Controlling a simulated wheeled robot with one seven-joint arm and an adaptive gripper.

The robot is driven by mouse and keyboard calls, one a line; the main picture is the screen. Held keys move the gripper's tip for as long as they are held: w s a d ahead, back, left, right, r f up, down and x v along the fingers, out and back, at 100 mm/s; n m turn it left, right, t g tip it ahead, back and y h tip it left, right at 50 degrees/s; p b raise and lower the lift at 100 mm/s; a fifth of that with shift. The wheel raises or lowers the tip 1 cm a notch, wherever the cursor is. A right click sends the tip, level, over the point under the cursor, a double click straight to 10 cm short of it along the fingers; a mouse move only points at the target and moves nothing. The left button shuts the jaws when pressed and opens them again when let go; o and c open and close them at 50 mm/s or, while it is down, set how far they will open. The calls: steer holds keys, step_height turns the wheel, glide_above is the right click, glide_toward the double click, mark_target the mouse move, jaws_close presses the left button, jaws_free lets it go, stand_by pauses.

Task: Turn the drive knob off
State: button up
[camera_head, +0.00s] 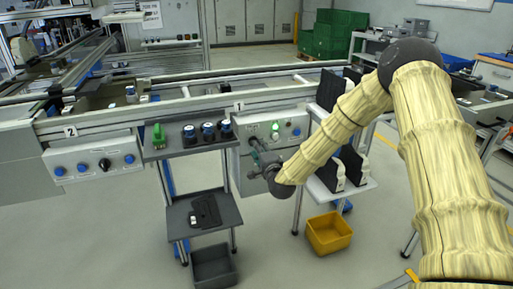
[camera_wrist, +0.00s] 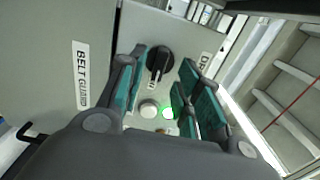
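The drive knob (camera_wrist: 160,60) is a black rotary knob with a pale pointer mark, on a grey panel (camera_wrist: 200,30). A partly hidden label starting "DR" (camera_wrist: 205,60) is beside it. In the wrist view my gripper (camera_wrist: 162,65) is open, its teal-padded fingers apart on either side of the knob; whether they touch it I cannot tell. In the head view my gripper (camera_head: 257,152) is in front of the control panel (camera_head: 285,122), and the knob is not clearly visible there.
A "BELT GUARD" label (camera_wrist: 81,75) is at left. Another panel (camera_head: 85,160) has several knobs. A shelf (camera_head: 175,152) of parts and a yellow bin (camera_head: 328,232) stand nearby.

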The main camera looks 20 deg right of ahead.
steer(key=shift+w, duration=1.25)
jaws_close()
steer(key=shift+n, duration=8.9)
